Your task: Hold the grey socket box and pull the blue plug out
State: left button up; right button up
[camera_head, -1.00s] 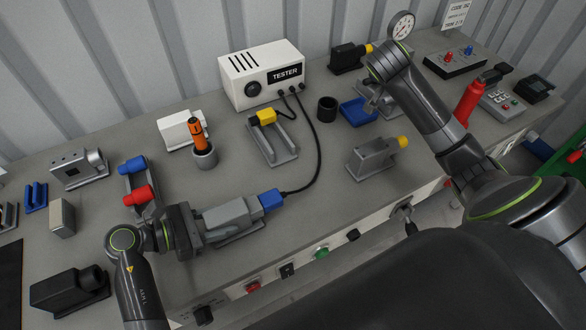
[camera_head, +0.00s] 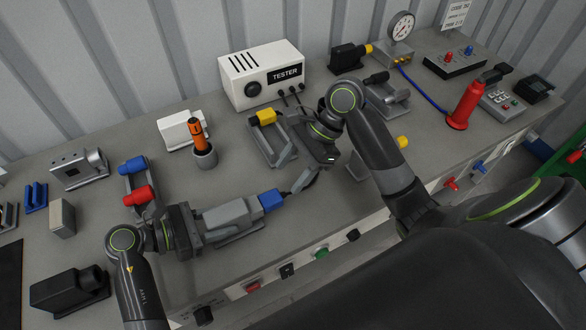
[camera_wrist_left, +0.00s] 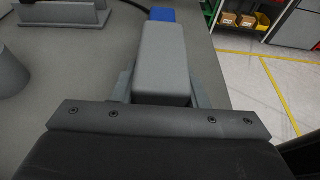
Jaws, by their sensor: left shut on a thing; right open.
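The grey socket box (camera_head: 232,213) lies near the front edge of the bench, and my left gripper (camera_head: 226,222) is shut on it. It also shows in the left wrist view (camera_wrist_left: 163,62), between the fingers. The blue plug (camera_head: 271,200) sits at the box's right end; in the left wrist view it is the blue piece (camera_wrist_left: 162,14) at the far end. My right gripper (camera_head: 292,170) is open above the bench, just beyond and right of the plug, close to its cable. Most of the cable is hidden behind the right gripper.
The white tester (camera_head: 262,75) stands at the back. A yellow plug (camera_head: 266,117) in a grey holder is close behind my right gripper. An orange-handled tool stands in a grey cup (camera_head: 204,159). Red and blue pieces (camera_head: 138,194) lie near my left gripper.

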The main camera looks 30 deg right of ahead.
aim_at(276, 194)
jog(key=x, duration=0.9)
jog(key=shift+s+a+f, duration=0.1)
jog(key=shift+s+a, duration=0.05)
jog(key=shift+c, duration=0.3)
jog(key=c, duration=1)
